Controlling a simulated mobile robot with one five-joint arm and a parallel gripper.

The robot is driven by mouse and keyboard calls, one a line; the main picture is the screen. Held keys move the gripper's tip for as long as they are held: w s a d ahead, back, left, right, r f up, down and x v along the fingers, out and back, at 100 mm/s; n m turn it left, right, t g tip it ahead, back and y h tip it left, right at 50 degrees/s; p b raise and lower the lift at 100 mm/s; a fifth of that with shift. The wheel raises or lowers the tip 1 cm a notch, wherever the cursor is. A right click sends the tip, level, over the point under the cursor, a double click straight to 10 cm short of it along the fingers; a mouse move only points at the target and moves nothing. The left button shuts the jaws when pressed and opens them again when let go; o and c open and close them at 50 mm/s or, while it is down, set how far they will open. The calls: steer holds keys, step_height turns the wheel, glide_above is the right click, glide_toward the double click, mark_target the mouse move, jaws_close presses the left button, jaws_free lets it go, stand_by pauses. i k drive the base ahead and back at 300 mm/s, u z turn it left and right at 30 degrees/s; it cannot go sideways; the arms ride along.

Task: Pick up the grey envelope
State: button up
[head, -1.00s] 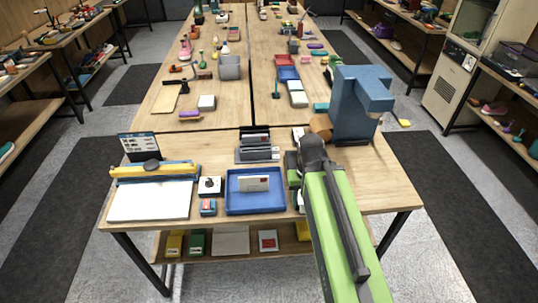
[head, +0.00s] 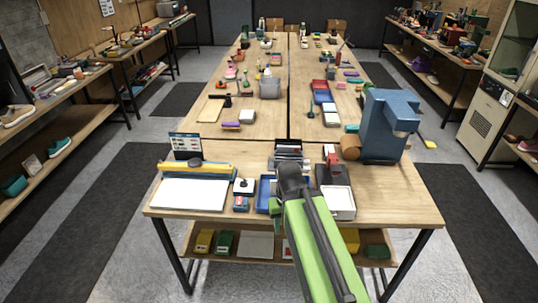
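No grey envelope can be made out now. The blue tray (head: 264,196) stands on the near table, mostly hidden under my arm; only its left part shows. The pale envelope seen in it earlier is hidden. My gripper (head: 289,178) is over the tray, just in front of the grey slotted rack (head: 291,147). My arm hides its fingers, so I cannot see whether they are open or holding anything. The rack holds several flat dark and pale pieces, too small to tell apart.
A paper trimmer with a white board (head: 190,194) is at the left. A stamp (head: 243,187) and a small red-blue item (head: 241,203) stand beside the tray. A white-topped box (head: 338,202) is right of my arm. A blue machine (head: 384,128) stands at the right.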

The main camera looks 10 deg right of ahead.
mark_target(280, 149)
steer(key=u, duration=0.05)
steer(key=i, duration=1.6)
steer(key=z, duration=0.2)
steer(key=k, duration=0.5)
steer(key=u, duration=1.4)
steer(key=k, duration=1.05)
steer(key=z, duration=1.15)
steer(key=i, duration=1.3)
steer(key=z, duration=0.05)
